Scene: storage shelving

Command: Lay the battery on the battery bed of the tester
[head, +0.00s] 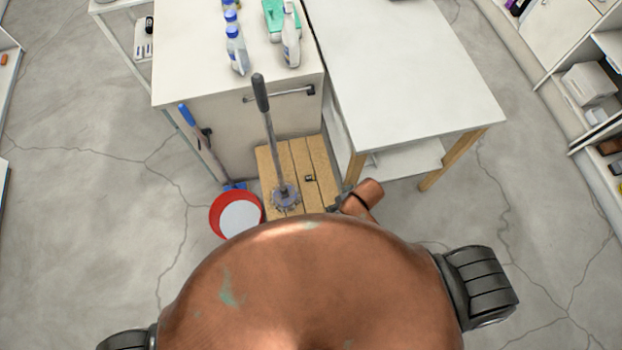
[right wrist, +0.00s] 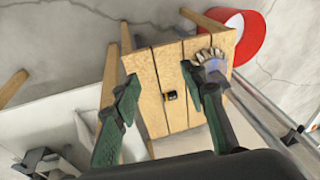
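A small black item with a yellowish face (head: 308,178) lies on a low slatted wooden stand; it also shows in the right wrist view (right wrist: 171,95). It is too small to tell whether it is the battery or the tester. No other thing can be made out clearly as either one. My right gripper (right wrist: 160,105) is open, its green-padded fingers spread on either side of the item in that picture, with nothing between them in grip. In the head view the right gripper is mostly hidden behind my body. My left gripper is not in view.
A long-handled brush (head: 283,195) stands on the wooden stand (head: 298,153), close to the right finger in the wrist view. A red bucket (head: 217,222) is left of the stand. A white table (head: 410,75) and a cabinet with bottles (head: 237,50) stand behind.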

